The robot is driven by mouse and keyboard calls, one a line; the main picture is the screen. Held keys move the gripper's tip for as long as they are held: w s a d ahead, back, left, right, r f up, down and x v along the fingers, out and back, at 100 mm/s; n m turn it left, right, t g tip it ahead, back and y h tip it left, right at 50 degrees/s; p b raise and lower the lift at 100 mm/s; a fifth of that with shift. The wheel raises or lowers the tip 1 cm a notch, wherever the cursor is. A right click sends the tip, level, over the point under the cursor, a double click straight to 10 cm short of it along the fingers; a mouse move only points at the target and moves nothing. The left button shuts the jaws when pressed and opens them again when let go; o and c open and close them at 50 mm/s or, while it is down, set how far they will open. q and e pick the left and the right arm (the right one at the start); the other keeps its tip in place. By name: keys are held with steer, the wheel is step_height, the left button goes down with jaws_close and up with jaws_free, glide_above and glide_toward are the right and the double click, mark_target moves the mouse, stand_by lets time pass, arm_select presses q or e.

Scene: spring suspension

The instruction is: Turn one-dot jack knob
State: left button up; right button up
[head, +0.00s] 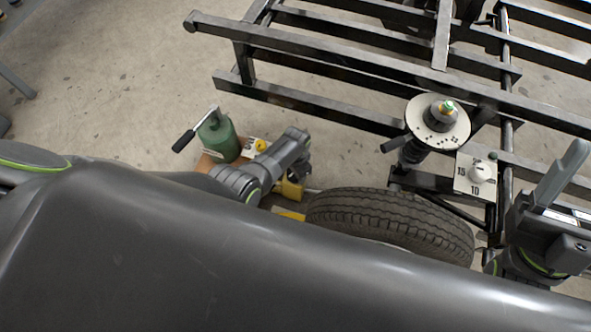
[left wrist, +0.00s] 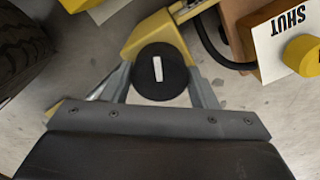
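In the left wrist view, a round black knob (left wrist: 147,86) with one white bar on its face sits on a yellow jack (left wrist: 160,35). My left gripper (left wrist: 160,82) has one grey finger on each side of the knob. The fingertips are close to its rim, and I cannot tell if they touch it. In the head view, my left arm reaches down to the yellow jack (head: 290,188) beside the tyre, hiding the knob and the fingers. My right gripper (head: 566,175) is at the right edge, away from the jack, with one grey finger showing clearly.
A tyre (head: 390,218) lies beside the jack. A green bottle-shaped unit (head: 218,136) with a black handle and a yellow knob (head: 261,145) stand behind my left arm. A "SHUT" label (left wrist: 292,35) is close on the right.

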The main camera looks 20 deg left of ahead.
arm_select(q)
steer(key=o, duration=0.3)
steer(key=shift+o, duration=0.2)
